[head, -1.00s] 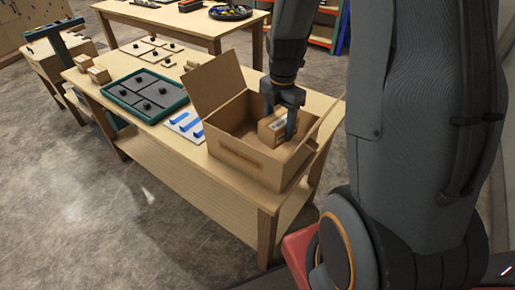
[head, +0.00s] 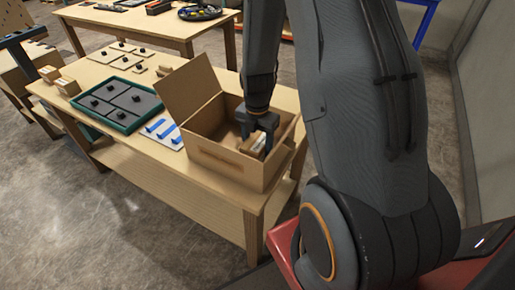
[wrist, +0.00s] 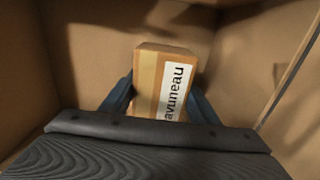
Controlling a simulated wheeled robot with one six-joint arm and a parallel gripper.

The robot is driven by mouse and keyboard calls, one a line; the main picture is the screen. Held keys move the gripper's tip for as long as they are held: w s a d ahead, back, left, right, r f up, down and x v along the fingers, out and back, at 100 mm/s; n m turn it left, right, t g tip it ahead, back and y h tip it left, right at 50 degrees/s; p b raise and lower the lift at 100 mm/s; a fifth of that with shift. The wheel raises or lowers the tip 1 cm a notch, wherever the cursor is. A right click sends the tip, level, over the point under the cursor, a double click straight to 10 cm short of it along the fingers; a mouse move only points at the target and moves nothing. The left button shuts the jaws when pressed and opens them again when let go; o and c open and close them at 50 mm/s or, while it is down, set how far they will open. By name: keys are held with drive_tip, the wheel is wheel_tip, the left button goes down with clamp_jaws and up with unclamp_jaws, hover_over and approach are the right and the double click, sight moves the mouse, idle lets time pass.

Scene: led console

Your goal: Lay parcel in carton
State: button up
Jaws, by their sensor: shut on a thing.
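The carton (head: 228,166) is an open brown box with raised flaps, standing at the right end of the wooden table. My gripper (head: 258,140) reaches down into it from above and is shut on the parcel (head: 257,143). The parcel is a small brown box with a white label. In the wrist view the parcel (wrist: 163,84) sits between the two dark fingers, its label reading "avuneau", with carton walls around it. The front wall hides the parcel's lower part in the head view. I cannot tell whether it touches the carton's bottom.
Left of the carton on the table (head: 225,192) lie a white panel with blue bars (head: 161,133), a green-rimmed tray (head: 117,118) and small brown boxes (head: 66,86). Another table (head: 150,25) stands behind. The carton's tall left flap (head: 188,87) stands upright near my arm.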

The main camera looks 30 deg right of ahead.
drive_tip(key=shift+f, duration=0.9)
drive_tip(key=shift+f, duration=0.1)
drive_tip(key=o, duration=1.4)
